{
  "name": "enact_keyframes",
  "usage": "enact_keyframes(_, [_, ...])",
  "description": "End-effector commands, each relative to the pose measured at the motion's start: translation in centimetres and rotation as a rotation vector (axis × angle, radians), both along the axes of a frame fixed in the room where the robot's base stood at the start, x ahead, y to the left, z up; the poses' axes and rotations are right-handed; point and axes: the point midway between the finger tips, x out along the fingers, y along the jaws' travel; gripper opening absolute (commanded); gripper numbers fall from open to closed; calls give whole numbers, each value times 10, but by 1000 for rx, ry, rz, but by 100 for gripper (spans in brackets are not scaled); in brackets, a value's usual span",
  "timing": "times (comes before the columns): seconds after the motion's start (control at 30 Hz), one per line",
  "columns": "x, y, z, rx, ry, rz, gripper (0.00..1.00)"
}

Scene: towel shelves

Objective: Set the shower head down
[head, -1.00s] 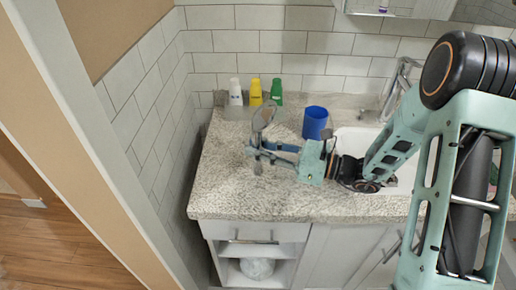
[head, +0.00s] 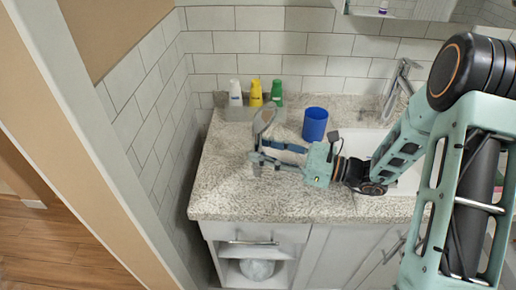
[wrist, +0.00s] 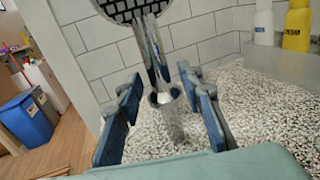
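The shower head (head: 264,121) is a chrome piece with a round disc on top and a slim handle. It is roughly upright above the left part of the counter. In the wrist view the shower head (wrist: 152,50) shows its dotted disc at the top edge, and its handle runs down between my fingers. My gripper (head: 257,163) is low over the counter. In the wrist view my gripper (wrist: 165,97) has its blue-padded fingers apart, with a visible gap on each side of the handle. I cannot tell whether the handle's lower end touches the counter.
The speckled counter (head: 230,190) is clear in front and left of my gripper. A blue cup (head: 315,124) stands right behind it. White (head: 235,93), yellow (head: 256,93) and green (head: 277,94) bottles stand at the back. The sink (head: 365,143) is to the right; a tiled wall is left.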

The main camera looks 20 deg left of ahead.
Motion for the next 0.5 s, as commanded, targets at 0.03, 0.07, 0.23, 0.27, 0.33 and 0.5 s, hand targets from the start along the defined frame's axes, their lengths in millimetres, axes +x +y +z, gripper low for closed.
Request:
enact_keyframes(0.03, [1,-12,0,-1,0,-7,35])
enact_keyframes(0.07, [0,-18,0,0,1,-6,35])
enact_keyframes(0.23, [-3,-57,0,0,0,-7,35])
enact_keyframes(0.27, [-4,-63,0,0,0,-5,35])
enact_keyframes(0.33, [-5,-76,0,0,1,-5,35])
enact_keyframes(0.5, [-7,-97,0,1,1,-3,35])
